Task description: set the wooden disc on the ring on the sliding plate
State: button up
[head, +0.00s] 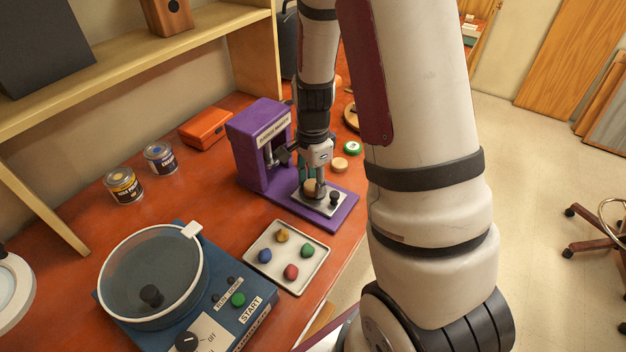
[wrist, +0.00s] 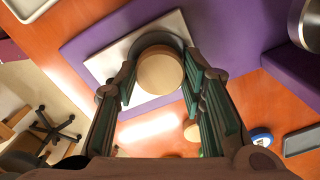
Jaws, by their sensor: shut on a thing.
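The wooden disc (head: 311,187) is between the fingers of my gripper (head: 312,180), over the sliding plate (head: 324,209) of the purple press. In the wrist view the round, pale disc (wrist: 160,71) sits between the green-padded fingertips of my gripper (wrist: 158,77), which is shut on it. The light grey sliding plate (wrist: 103,64) lies beneath it. A dark curved edge (wrist: 157,40), likely the ring, shows just past the disc; the disc hides most of it. I cannot tell whether the disc touches the ring.
A tray (head: 267,275) of coloured pieces is in front.

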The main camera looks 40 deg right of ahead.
jog(key=shift+f, duration=0.1)
dwell(0.7)
jog(key=o, duration=1.3)
jog(key=shift+r+p, duration=1.85)
jog(key=shift+r, duration=1.65)
jog(key=shift+r, duration=0.1)
